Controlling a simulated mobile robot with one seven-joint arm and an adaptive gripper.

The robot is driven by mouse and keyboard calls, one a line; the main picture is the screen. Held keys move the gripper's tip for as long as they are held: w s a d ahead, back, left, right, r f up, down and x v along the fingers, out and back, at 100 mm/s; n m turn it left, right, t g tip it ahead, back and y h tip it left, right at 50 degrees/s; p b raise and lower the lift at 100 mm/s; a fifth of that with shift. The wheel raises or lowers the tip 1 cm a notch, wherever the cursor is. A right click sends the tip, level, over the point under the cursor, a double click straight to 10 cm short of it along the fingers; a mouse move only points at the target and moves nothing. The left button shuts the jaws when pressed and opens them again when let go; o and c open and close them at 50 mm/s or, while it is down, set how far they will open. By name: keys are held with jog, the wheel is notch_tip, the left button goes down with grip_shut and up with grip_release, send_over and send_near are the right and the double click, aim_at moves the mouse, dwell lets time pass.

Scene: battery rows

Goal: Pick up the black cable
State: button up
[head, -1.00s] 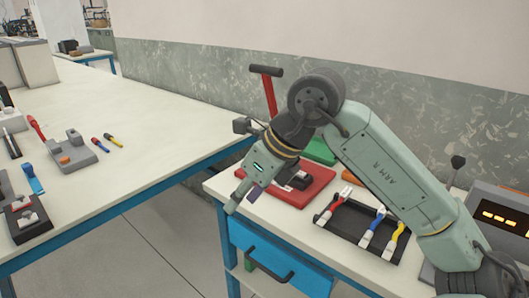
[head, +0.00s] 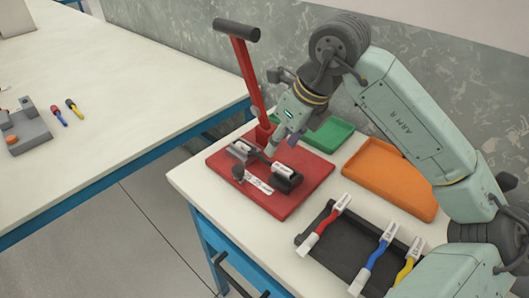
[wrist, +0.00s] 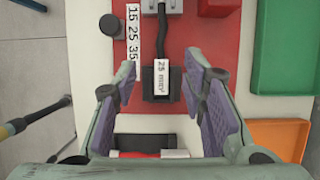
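The black cable (wrist: 163,35) lies across a red board (wrist: 200,75), between a grey clamp piece (wrist: 162,6) and a black block (wrist: 162,88). A white tag reading "25 mm²" (wrist: 161,75) sits at its block end. In the head view the cable (head: 262,157) is partly hidden by my gripper (head: 271,153). In the wrist view my gripper (wrist: 160,80) is open. Its purple-padded fingers stand on either side of the black block and tag, with nothing held. I cannot tell its exact height above the board.
A tall red lever (head: 247,78) stands at the board's back left. A green tray (head: 327,134) and an orange tray (head: 392,178) lie behind and right. A black tray (head: 345,243) with red, blue and yellow cables is at the front right. A size strip (wrist: 133,35) lies left of the cable.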

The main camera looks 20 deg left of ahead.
aim_at(268, 160)
jog(key=p+x, duration=0.2)
jog(key=x, duration=0.5)
jog(key=shift+w+a+f, duration=0.1)
jog(key=shift+a+f, duration=0.05)
jog(key=shift+f, duration=0.05)
jog(key=shift+c, duration=0.2)
grip_shut()
